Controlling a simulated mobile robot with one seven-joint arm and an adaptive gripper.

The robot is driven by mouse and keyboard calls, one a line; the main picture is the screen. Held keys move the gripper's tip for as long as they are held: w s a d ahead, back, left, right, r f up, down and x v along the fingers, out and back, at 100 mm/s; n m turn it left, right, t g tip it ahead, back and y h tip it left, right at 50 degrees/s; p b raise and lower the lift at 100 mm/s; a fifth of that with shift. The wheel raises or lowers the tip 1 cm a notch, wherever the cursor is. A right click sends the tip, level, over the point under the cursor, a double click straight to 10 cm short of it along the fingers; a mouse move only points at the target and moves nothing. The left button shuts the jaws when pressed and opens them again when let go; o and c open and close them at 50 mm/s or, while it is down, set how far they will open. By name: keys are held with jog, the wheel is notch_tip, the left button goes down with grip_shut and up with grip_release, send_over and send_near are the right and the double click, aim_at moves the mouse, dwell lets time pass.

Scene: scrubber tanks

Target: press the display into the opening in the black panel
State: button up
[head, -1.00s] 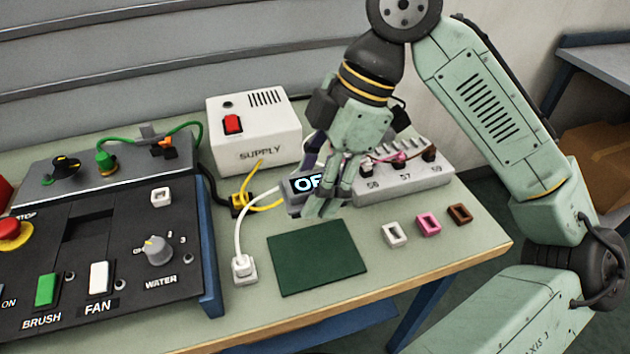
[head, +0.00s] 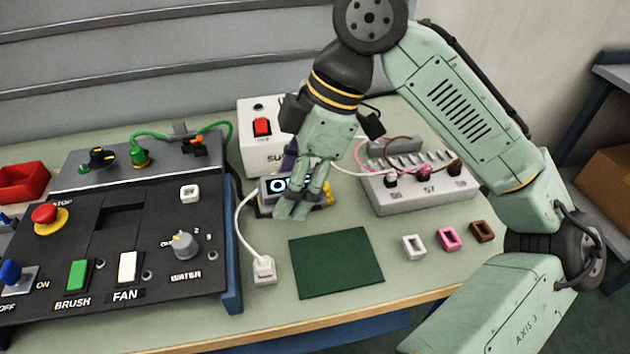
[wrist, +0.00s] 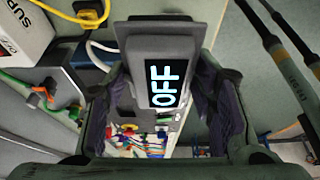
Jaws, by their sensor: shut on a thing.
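The display (head: 275,185) is a grey block with a lit screen; in the wrist view (wrist: 165,80) it reads OFF. My gripper (head: 296,205) is shut on it and holds it above the bench, right of the black panel. The gripper fingers hide part of the display in the head view. The black panel (head: 75,225) slopes at the left. Its rectangular opening (head: 122,220) is near the panel's top middle and looks empty. A white cable runs from near the display down to a white plug block.
The white supply box (head: 258,150) stands behind the gripper. A grey terminal block (head: 400,198) with wires is to the right. A green mat (head: 336,262) and small white, pink and brown frames lie in front. The panel carries a knob (head: 183,243), switches and a stop button (head: 45,214).

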jog(key=a, duration=1.2)
jog(key=shift+a, duration=0.35)
jog(key=shift+w, duration=0.1)
dwell(0.4)
jog(key=a, duration=1.7)
jog(key=shift+a, duration=0.3)
jog(key=shift+w, duration=0.1)
dwell(0.6)
jog(key=shift+a, duration=0.95)
jog(key=shift+f+b, duration=1.85)
jog(key=shift+f, duration=2.05)
jog(key=shift+r+p, duration=0.1)
jog(key=shift+p, duration=0.55)
